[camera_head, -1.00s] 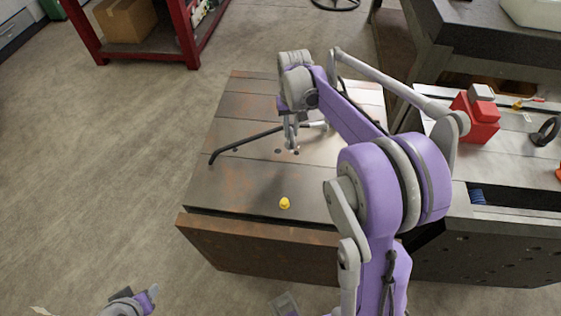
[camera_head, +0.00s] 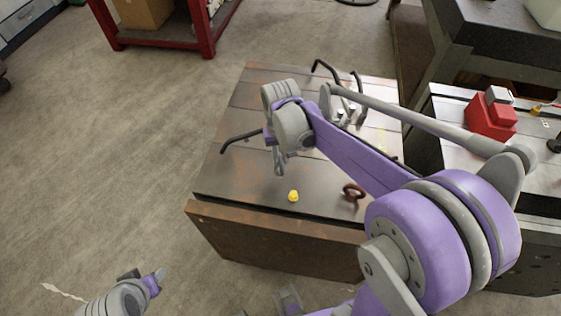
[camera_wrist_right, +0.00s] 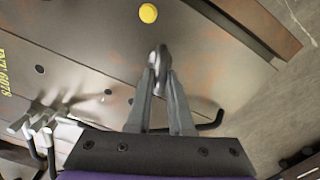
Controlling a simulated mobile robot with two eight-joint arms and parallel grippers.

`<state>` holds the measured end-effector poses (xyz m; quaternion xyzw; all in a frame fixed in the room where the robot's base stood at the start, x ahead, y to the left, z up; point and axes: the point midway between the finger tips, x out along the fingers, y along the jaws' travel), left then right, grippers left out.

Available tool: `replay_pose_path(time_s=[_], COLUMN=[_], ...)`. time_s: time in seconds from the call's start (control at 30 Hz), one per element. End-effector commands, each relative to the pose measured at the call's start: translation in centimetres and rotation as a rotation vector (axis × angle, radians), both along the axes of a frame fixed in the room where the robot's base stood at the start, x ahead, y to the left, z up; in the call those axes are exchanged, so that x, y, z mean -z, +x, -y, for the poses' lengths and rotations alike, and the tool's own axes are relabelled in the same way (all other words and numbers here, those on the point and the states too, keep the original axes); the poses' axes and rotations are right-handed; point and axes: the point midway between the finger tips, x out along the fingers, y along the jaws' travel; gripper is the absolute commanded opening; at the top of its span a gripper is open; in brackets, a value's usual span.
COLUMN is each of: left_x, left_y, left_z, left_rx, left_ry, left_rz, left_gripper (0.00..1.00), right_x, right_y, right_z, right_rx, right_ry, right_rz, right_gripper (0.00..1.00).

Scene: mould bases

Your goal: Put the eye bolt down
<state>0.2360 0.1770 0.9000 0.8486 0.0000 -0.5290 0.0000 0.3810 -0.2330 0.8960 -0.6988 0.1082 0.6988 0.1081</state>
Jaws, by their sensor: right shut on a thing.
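My right gripper (camera_head: 279,170) is over the front left part of the steel mould base (camera_head: 240,175). In the right wrist view its two fingers (camera_wrist_right: 160,85) are shut on a grey metal eye bolt (camera_wrist_right: 158,60), with the ring showing at and beyond the fingertips. The bolt's lower part is hidden, and I cannot tell whether it touches the plate. In the head view the held bolt is too small to make out. My left gripper (camera_head: 147,279) is low at the left, away from the mould base; its opening is unclear.
A yellow knob (camera_head: 293,196) is near the plate's front edge, just ahead of the held bolt in the wrist view. A rusty ring (camera_head: 353,191) stands to its right. A black bent bar (camera_head: 238,139) is at the left. A red block (camera_head: 491,116) is on the right table.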

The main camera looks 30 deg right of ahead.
Motion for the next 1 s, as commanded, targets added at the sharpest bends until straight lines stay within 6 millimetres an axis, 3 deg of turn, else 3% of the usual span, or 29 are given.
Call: replay_pose_path(time_s=[0.2,0.6,0.63,0.77,1.0], left_x=[0.3,0.7,0.6,0.6,0.6], left_y=[-0.1,-0.2,-0.1,-0.1,-0.1], left_z=[0.0,0.0,0.0,0.0,0.0], left_rx=[0.000,0.000,0.000,0.000,0.000], left_ry=[0.000,0.000,0.000,0.000,0.000], left_rz=[-0.001,-0.003,-0.003,-0.002,-0.002], left_gripper=[0.50,0.50,0.50,0.50,0.50], right_x=[2.6,3.1,3.0,3.0,3.0], right_y=[0.0,0.0,0.0,0.0,0.0], right_z=[0.0,0.0,0.0,0.0,0.0], right_rx=[0.000,0.000,0.000,0.000,0.000], right_ry=[0.000,0.000,0.000,0.000,0.000], right_rz=[0.000,0.000,0.000,0.000,0.000], right_gripper=[0.00,0.00,0.23,0.47,0.49])
